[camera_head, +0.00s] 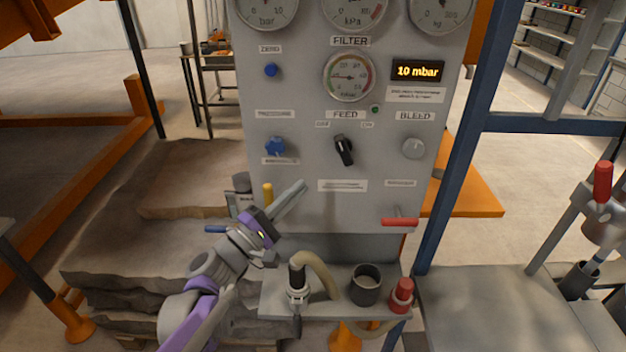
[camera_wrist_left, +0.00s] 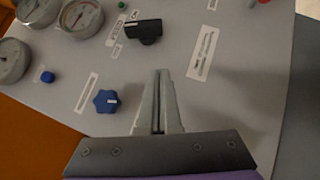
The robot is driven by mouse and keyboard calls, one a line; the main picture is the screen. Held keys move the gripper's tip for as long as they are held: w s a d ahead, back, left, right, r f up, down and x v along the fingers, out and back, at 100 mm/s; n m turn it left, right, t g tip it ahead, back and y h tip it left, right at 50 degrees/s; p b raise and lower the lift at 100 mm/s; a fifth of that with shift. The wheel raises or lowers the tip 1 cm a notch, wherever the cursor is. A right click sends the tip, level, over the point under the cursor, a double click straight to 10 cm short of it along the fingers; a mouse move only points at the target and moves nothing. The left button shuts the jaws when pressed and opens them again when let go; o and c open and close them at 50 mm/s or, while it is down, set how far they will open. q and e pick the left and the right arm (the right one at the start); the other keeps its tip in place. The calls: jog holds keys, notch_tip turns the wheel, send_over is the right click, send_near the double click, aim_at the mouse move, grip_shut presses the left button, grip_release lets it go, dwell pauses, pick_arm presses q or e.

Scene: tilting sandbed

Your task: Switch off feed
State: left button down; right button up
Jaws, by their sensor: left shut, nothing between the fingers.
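The black FEED knob (camera_head: 344,150) sits mid-panel under the FEED label (camera_head: 344,115), with a small OFF label to its upper left and an ON label to its upper right. My left gripper (camera_head: 303,183) is shut and empty, in front of the panel, below and left of the knob. In the left wrist view the closed fingers (camera_wrist_left: 161,78) point up the picture, with the black knob (camera_wrist_left: 144,31) beyond them, apart. My right gripper is not in view.
A blue knob (camera_head: 275,147) is left of the FEED knob and a grey BLEED knob (camera_head: 413,148) is right. A red-handled valve (camera_head: 400,221) is lower right. A shelf (camera_head: 330,308) below carries a hose, a cup and a red-topped part. The display reads 10 mbar (camera_head: 417,71).

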pick_arm(q)
jog(key=v, duration=0.4)
jog(key=shift+s+f, duration=0.1)
jog(key=shift+s, duration=0.2)
